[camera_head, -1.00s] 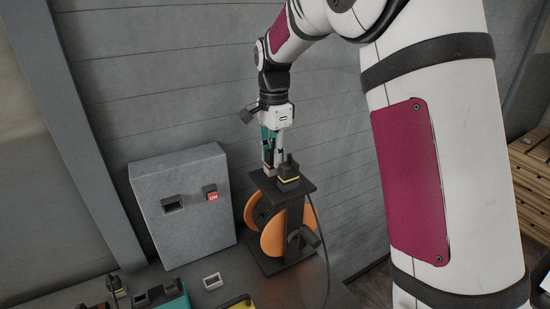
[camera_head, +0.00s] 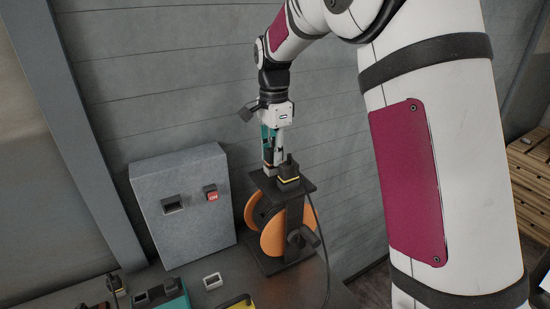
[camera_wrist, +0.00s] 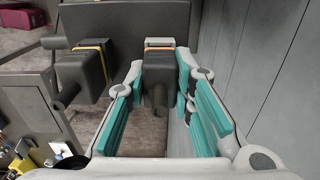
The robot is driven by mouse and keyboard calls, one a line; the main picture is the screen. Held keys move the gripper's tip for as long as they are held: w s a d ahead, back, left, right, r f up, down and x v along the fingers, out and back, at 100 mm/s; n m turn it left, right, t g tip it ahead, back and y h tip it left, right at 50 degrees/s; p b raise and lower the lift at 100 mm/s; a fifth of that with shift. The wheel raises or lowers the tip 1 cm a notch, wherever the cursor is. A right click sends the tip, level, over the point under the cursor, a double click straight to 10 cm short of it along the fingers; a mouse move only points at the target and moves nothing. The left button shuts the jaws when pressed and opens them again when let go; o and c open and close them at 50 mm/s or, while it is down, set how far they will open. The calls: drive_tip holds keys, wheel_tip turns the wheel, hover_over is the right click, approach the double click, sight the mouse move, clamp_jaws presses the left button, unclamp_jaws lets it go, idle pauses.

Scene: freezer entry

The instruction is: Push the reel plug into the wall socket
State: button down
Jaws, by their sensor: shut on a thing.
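My gripper (camera_wrist: 157,84) has its teal fingers shut on a dark plug (camera_wrist: 157,68) with an orange band and a pale end. In the head view, my gripper (camera_head: 270,160) points down at the back of the reel's top plate (camera_head: 306,186). I cannot tell whether the held plug touches the plate. A second dark plug (camera_head: 288,176) with a yellow band stands in front of it, and it also shows left of my fingers in the wrist view (camera_wrist: 80,76). The orange cable reel (camera_head: 273,238) stands below. A grey box (camera_head: 200,235) at left has a dark socket-like opening (camera_head: 173,204).
A red switch (camera_head: 212,195) marked ON is on the box face. A small pale socket (camera_head: 212,281), a teal case (camera_head: 168,298) and a yellow item (camera_head: 238,301) lie at the front. A dark cable (camera_head: 323,245) hangs right of the reel. The grey wall is close behind.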

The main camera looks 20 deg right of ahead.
drive_tip(key=shift+r, duration=0.9)
idle(1.4)
drive_tip(key=shift+r, duration=2.7)
drive_tip(key=shift+r, duration=2)
drive_tip(key=shift+s, duration=0.1)
drive_tip(key=s+p, duration=0.6)
drive_tip(key=s, duration=0.5)
drive_tip(key=shift+s, duration=0.4)
